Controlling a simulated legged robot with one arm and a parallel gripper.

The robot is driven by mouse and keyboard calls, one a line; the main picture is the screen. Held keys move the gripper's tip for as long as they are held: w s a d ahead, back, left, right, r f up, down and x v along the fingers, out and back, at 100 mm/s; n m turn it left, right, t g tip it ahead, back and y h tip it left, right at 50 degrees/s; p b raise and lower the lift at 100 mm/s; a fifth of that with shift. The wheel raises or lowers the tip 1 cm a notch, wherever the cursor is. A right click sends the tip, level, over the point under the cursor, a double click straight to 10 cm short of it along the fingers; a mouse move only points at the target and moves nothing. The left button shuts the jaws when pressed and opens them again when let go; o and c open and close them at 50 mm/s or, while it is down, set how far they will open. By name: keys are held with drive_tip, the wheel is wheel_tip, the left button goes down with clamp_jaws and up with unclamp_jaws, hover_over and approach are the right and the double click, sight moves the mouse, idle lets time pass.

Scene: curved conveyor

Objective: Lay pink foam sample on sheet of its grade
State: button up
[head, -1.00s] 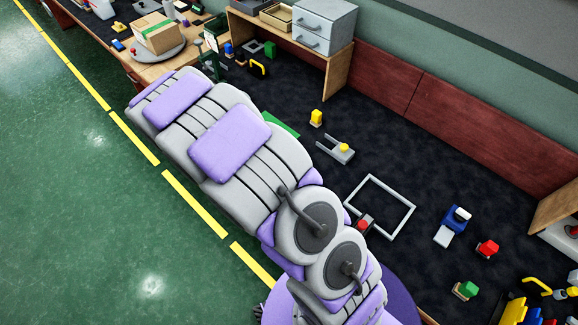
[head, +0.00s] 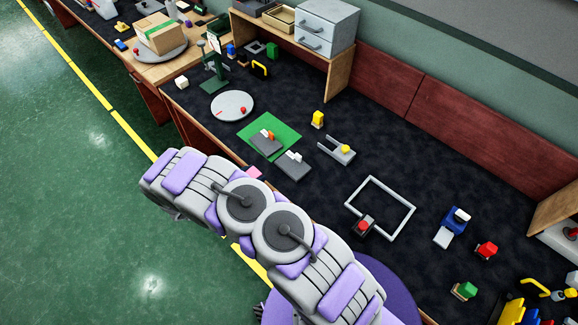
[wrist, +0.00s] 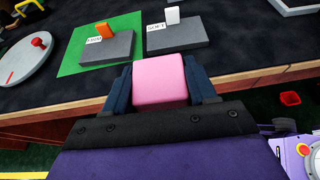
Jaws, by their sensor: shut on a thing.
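My gripper (wrist: 158,84) is shut on the pink foam sample (wrist: 160,72), a rounded block between its two dark fingers. In the head view the pink foam (head: 254,172) shows at the bench's front edge, beyond my arm. Two grey sheets lie ahead of it. The left sheet (wrist: 107,50) has an orange peg and a small label that seems to read FIRM; it lies on a green mat (wrist: 72,62). The right sheet (wrist: 185,36) has a white peg and a label reading SOFT. In the head view the sheets show at the left (head: 262,146) and right (head: 288,168).
A round grey disc (head: 232,106) with a red knob lies left of the green mat. A yellow block (head: 318,119), a grey forked fixture (head: 337,151) and a square grey frame (head: 407,218) stand to the right. Dark bench top around the sheets is clear.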

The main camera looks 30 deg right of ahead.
drive_tip(key=b, duration=0.2)
approach(298, 159)
drive_tip(key=d, duration=0.1)
drive_tip(key=w+d, duration=0.1)
drive_tip(key=d, duration=0.1)
drive_tip(key=w+d+r, duration=0.1)
drive_tip(key=shift+d, duration=0.15)
drive_tip(key=f, duration=0.1)
drive_tip(key=d+f+b, duration=0.1)
drive_tip(key=f, duration=0.1)
drive_tip(key=shift+f, duration=0.35)
drive_tip(key=shift+a+r, duration=0.1)
drive_tip(key=o, duration=1.1)
